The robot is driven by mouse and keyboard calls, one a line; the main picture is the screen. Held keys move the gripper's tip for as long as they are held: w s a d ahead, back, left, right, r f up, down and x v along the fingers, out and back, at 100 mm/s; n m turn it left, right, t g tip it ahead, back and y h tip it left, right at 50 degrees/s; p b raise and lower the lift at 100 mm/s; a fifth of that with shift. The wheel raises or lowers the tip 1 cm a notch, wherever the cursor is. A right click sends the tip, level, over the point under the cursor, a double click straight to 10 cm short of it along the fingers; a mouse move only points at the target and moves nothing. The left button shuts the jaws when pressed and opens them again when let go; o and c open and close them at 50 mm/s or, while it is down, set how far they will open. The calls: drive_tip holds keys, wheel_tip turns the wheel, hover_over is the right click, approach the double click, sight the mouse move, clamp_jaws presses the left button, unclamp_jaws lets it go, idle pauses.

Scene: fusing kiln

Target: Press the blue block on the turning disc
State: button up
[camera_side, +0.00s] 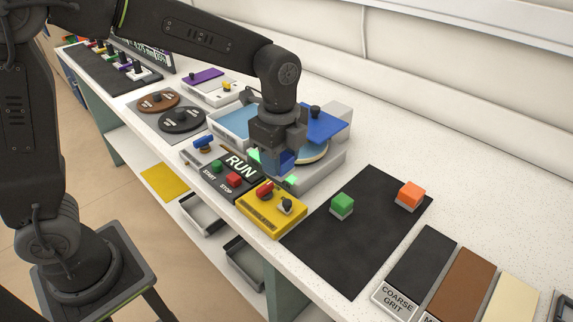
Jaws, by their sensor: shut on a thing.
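My gripper (282,150) points down over the grinding machine on the bench and is shut on the blue block (281,163). The turning disc (316,151) shows as a pale blue round top with a cream edge, just right of and behind the gripper. The fingers hide part of the disc and the upper part of the block. I cannot tell whether the block touches the disc. The RUN panel (239,166), with a green START button (216,165) and a red STOP button (234,180), lies in front.
A blue plate with a black knob (322,123) rises close behind my gripper. A yellow box with knobs (270,209) stands in front. A green block (342,204) and an orange block (410,194) sit on a dark mat (345,255). Two round discs (182,121) lie left.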

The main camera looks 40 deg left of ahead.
drive_tip(key=o, duration=0.5)
drive_tip(key=c, duration=0.3)
drive_tip(key=shift+w+a+n, duration=0.2)
drive_tip(key=shift+w+n, duration=0.15)
drive_tip(key=shift+n, duration=0.15)
drive_tip(key=shift+c, duration=0.2)
drive_tip(key=w+a+r+n, duration=0.2)
drive_tip(key=w+a+n, duration=0.7)
drive_tip(key=n, duration=0.8)
drive_tip(key=shift+d+f, duration=0.15)
drive_tip(key=shift+f, duration=1.15)
drive_tip(key=shift+d+f, duration=0.15)
drive_tip(key=shift+f, duration=1.15)
